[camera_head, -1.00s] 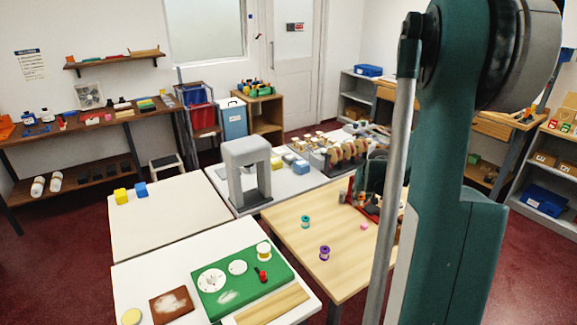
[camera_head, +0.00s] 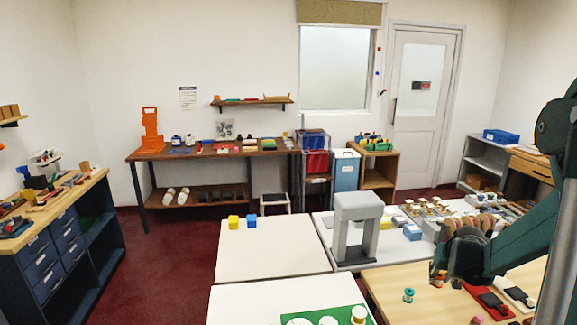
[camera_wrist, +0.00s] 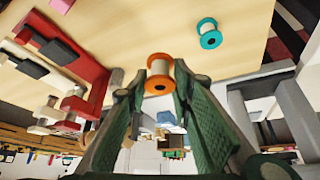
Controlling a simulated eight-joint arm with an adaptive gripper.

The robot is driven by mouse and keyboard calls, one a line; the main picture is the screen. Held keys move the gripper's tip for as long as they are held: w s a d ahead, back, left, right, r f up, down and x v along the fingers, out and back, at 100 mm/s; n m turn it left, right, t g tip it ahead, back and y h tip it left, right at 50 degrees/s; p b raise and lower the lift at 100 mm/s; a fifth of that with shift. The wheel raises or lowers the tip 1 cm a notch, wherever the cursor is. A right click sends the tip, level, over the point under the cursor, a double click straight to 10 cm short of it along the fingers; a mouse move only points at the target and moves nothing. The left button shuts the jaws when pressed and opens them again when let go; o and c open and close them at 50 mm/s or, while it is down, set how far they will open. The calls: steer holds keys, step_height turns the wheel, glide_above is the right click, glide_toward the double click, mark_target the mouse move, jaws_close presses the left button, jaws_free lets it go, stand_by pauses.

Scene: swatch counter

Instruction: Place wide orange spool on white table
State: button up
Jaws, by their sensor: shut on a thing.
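The wide orange spool (camera_wrist: 158,86) has orange ends and a pale winding. In the wrist view it sits between the fingertips of my gripper (camera_wrist: 156,80), which is shut on it. In the head view my gripper (camera_head: 438,277) is over the wooden table at right; the spool is too small there to make out clearly. White tabletops (camera_head: 268,258) stand left of the wooden table, with another white top (camera_head: 240,303) in front. I cannot tell which one the task names.
A teal spool (camera_head: 408,295) stands on the wooden table (camera_head: 385,288). A grey arch (camera_head: 357,228) stands behind the wooden table. A green board (camera_head: 300,314) lies in front. Much of the white top is bare.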

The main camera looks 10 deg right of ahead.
steer(key=w+a+n+y, duration=0.1)
steer(key=w+a, duration=0.1)
steer(key=a, duration=1.3)
steer(key=w+a+n, duration=0.2)
steer(key=a, duration=1.3)
steer(key=w+a+n+y, duration=0.1)
steer(key=w+a+n, duration=0.1)
steer(key=a, duration=1.3)
steer(key=shift+w+f+t+y, duration=0.25)
steer(key=shift+f+t+y, duration=0.05)
steer(key=shift+d, duration=0.15)
